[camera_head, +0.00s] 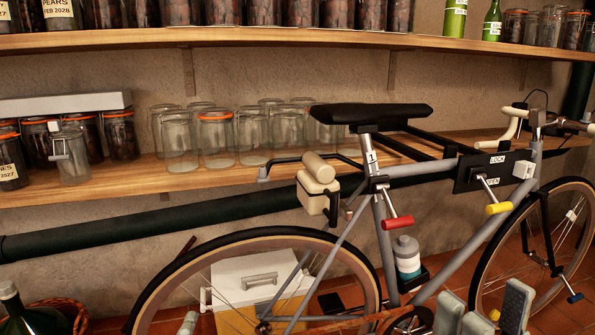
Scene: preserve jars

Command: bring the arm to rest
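My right gripper (483,309) shows at the bottom edge, right of centre, with only its grey finger ends in the picture. The fingers stand apart, and I see nothing held between them. They are in front of the lower part of a grey bicycle (467,247), near its crank; I cannot tell whether they touch it. My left gripper cannot be made out; a small pale piece (188,323) at the bottom edge is too cut off to identify.
Empty glass jars (217,140) and dark filled jars (120,137) stand on the middle shelf (215,181). An upper shelf (260,36) holds more jars and green bottles (492,22). A white-lidded box (254,276) is behind the rear wheel. A green demijohn (25,318) stands lower left.

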